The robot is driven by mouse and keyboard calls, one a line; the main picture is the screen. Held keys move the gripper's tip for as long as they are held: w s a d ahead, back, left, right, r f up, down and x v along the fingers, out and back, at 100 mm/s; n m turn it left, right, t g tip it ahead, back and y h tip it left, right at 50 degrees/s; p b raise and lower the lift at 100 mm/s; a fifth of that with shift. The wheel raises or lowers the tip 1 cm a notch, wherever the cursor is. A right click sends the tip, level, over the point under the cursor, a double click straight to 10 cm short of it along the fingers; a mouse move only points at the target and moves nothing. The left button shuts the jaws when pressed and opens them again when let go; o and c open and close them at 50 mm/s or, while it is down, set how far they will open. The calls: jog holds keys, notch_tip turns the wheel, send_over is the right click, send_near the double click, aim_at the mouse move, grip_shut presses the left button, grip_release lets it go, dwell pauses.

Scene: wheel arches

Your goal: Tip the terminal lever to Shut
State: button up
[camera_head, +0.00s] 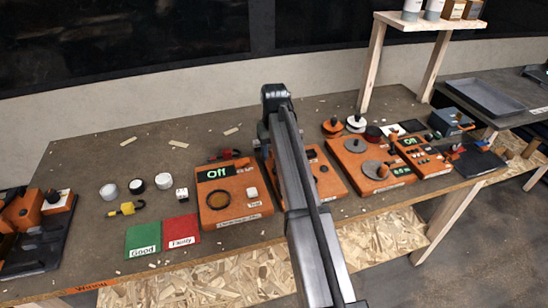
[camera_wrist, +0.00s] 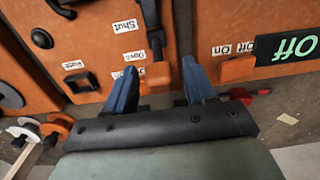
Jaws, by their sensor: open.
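An orange panel (camera_wrist: 95,35) with upside-down labels fills the upper left of the wrist view. One label, Shut (camera_wrist: 125,27), sits above another that seems to read Open (camera_wrist: 133,55). A dark upright bar with an orange end block (camera_wrist: 158,77), seemingly the terminal lever, lies beside them. My gripper (camera_wrist: 155,68) is open, its two blue fingers either side of that block, with gaps visible; I cannot tell any contact. In the head view my arm covers much of this panel (camera_head: 321,174) and hides the fingers.
An orange box with a green Off display (camera_head: 216,174) stands just left of my arm. To the right are a box with grey discs (camera_head: 352,146) and more controls. Green (camera_head: 143,237) and red (camera_head: 181,230) mats lie at the front left. A wooden shelf (camera_head: 430,22) rises behind.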

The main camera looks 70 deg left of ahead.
jog(key=shift+f, duration=1.25)
jog(key=shift+c, duration=0.4)
grip_shut()
